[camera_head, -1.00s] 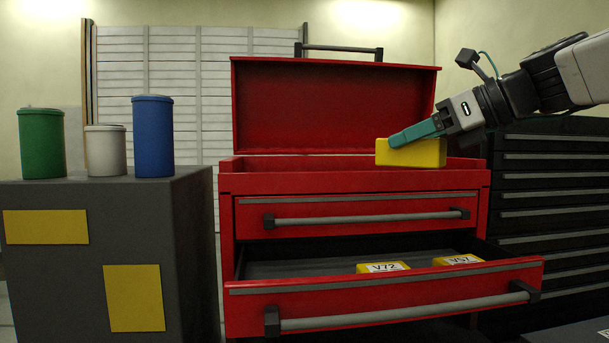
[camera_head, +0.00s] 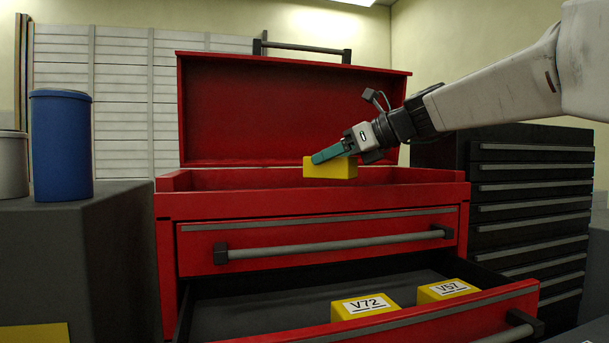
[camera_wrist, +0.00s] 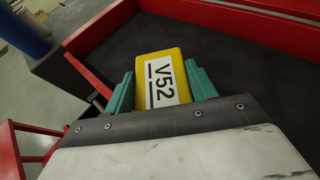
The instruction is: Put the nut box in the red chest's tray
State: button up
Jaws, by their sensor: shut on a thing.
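A yellow box (camera_head: 331,170) is between the teal fingers of my gripper (camera_head: 333,152), which is shut on it. In the wrist view the box (camera_wrist: 161,79) has a white label reading V52, with the gripper fingers (camera_wrist: 162,88) on both sides. The red chest (camera_head: 315,208) stands with its lid raised. Its open top tray shows a dark floor (camera_wrist: 215,50) in the wrist view. The box is held over the tray; in the head view its lower edge shows just above the tray's front rim. I cannot tell how far it is above the floor.
An open lower drawer (camera_head: 250,312) holds yellow boxes labelled V72 (camera_head: 364,306) and V57 (camera_head: 448,290). A blue canister (camera_head: 62,148) and a pale one (camera_head: 12,165) stand on a dark cabinet (camera_head: 105,225) at left. A black drawer cabinet (camera_head: 530,190) is at right. The visible tray floor is clear.

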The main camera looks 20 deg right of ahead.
aim_at(325, 173)
jog(key=w, duration=0.3)
jog(key=shift+w+a+f, duration=0.15)
jog(key=shift+w, duration=0.1)
jog(key=shift+w+f, duration=0.25)
jog(key=shift+f, duration=0.1)
jog(key=shift+s+f, duration=0.1)
jog(key=shift+f, duration=1.3)
jog(key=shift+f, duration=0.2)
jog(key=o, duration=1.2)
jog(key=shift+r, duration=0.1)
